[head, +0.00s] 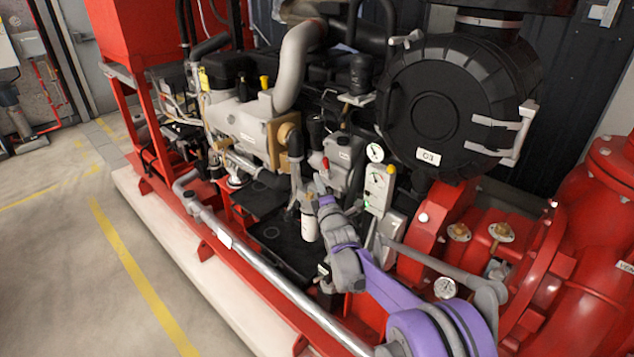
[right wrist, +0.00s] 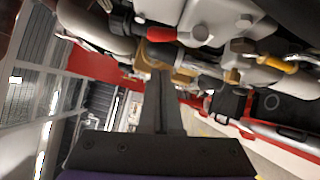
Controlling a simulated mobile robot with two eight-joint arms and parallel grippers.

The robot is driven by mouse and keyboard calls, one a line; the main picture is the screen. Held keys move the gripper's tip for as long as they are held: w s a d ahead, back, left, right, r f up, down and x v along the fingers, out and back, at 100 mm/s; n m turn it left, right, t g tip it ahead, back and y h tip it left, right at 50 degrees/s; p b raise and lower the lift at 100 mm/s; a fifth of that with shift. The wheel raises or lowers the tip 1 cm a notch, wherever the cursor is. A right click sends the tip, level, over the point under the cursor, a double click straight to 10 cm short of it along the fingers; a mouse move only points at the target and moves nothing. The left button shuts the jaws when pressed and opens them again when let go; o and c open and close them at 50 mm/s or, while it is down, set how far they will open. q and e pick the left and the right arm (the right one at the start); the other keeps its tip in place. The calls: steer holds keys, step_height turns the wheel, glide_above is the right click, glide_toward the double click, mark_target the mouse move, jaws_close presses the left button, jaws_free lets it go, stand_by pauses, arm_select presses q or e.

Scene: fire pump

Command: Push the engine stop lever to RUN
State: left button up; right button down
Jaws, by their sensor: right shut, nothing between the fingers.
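A small lever with a red end (head: 325,163) stands on the grey engine side, left of the gauge panel. In the right wrist view a red-tipped part (right wrist: 200,32), likely the same lever, shows at the top, right of the fingertips. My right gripper (head: 319,182) is shut and empty, just below the red end in the head view. Its closed fingers show in the right wrist view (right wrist: 158,75), pointing at the engine. I cannot tell whether they touch the lever. The lever's lower part and any RUN marking are not readable. My left gripper is not in view.
A panel with gauges (head: 378,185) stands just right of my right gripper. A big black air filter (head: 440,108) is above it. A white canister (head: 309,227) and a grey rail (head: 270,270) are close by. Open floor (head: 80,270) lies at left.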

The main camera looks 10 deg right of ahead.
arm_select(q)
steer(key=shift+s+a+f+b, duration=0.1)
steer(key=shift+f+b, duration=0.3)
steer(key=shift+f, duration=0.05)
arm_select(e)
steer(key=s+f, duration=0.1)
steer(key=s, duration=0.9)
steer(key=shift+f, duration=0.25)
steer(key=shift+s, duration=0.1)
arm_select(q)
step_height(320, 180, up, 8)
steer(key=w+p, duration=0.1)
steer(key=p, duration=0.6)
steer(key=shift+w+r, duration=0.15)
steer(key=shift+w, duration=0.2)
arm_select(e)
steer(key=s+f+m+g, duration=0.2)
steer(key=s+m+g, duration=0.5)
steer(key=s, duration=1.2)
steer(key=s+a+f+m+g, duration=0.1)
steer(key=s+f+m+g, duration=0.2)
steer(key=s+m, duration=1)
steer(key=s+g, duration=0.3)
steer(key=s, duration=0.4)
steer(key=shift+a+g, duration=0.15)
steer(key=shift+g, duration=0.25)
